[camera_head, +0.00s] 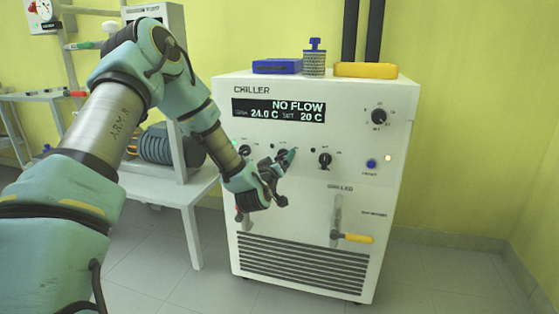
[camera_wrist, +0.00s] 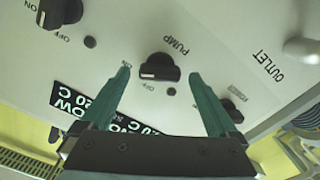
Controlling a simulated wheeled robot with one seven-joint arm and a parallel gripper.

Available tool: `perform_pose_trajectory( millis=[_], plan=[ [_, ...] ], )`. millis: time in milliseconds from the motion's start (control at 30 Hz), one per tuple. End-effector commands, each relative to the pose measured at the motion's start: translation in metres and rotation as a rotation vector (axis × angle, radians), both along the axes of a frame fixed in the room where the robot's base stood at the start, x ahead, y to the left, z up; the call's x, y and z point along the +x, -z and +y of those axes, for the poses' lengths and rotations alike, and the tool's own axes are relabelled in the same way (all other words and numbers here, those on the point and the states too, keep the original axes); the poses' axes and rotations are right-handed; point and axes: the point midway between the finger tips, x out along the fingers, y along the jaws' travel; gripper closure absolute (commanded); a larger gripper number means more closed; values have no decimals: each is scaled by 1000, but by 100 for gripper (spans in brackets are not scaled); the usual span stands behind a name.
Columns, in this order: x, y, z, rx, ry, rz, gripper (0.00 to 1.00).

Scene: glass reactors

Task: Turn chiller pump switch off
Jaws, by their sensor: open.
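The chiller (camera_head: 310,215) is a white cabinet with a row of black knobs below its display. The pump switch (camera_wrist: 158,67) is a black knob with a white mark at its left end, beside the label "PUMP" in the wrist view. An "OFF" label sits just below that end; I cannot tell its exact setting. My gripper (camera_wrist: 160,76) is open, with one teal finger on each side of the knob and visible gaps between. In the head view my gripper (camera_head: 288,160) is at the middle knob and partly hides it.
The display (camera_head: 280,110) reads "NO FLOW", 24.0 C, set 20 C. Another knob (camera_head: 325,160) is to the right; one (camera_head: 245,150) is to the left. A yellow-handled valve (camera_head: 353,238) is lower down. A blue box (camera_head: 280,66) and yellow tray (camera_head: 365,70) lie on top.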

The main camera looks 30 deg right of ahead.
Motion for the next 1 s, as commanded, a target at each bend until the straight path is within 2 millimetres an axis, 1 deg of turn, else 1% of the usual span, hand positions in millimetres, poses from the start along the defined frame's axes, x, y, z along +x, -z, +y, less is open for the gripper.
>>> perform_pose_trajectory(
  millis=[233,267,1000],
  plan=[
    [1,0,-1,0,0,0,5],
    [1,0,-1,0,0,0,7],
    [1,0,0,0,0,0,90]
  ],
)
